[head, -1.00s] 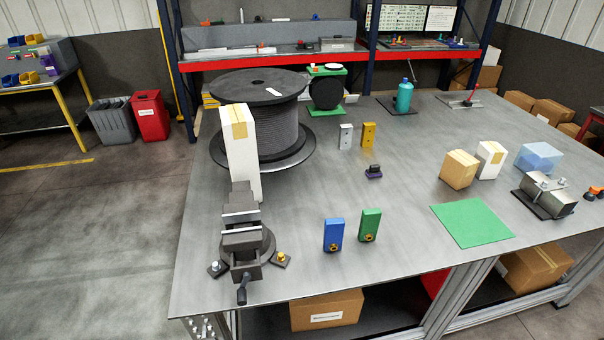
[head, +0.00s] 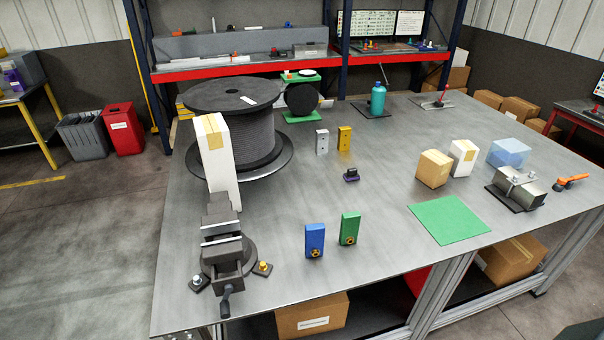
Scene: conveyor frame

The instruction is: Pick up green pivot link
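The green pivot link (head: 350,228) stands upright near the front middle of the grey table, with a brass-coloured round part low on its front face. A similar blue link (head: 315,240) stands just to its left, with a small gap between them. Farther back, a grey link (head: 322,141) and a yellow link (head: 344,138) stand side by side. Neither of my grippers shows in the head view.
A vise (head: 222,245) and a leaning white box (head: 217,160) stand left, before a large cable spool (head: 235,120). A small dark purple-based part (head: 351,175) lies mid-table. A flat green mat (head: 448,219) lies right of the green link. The table around the links is clear.

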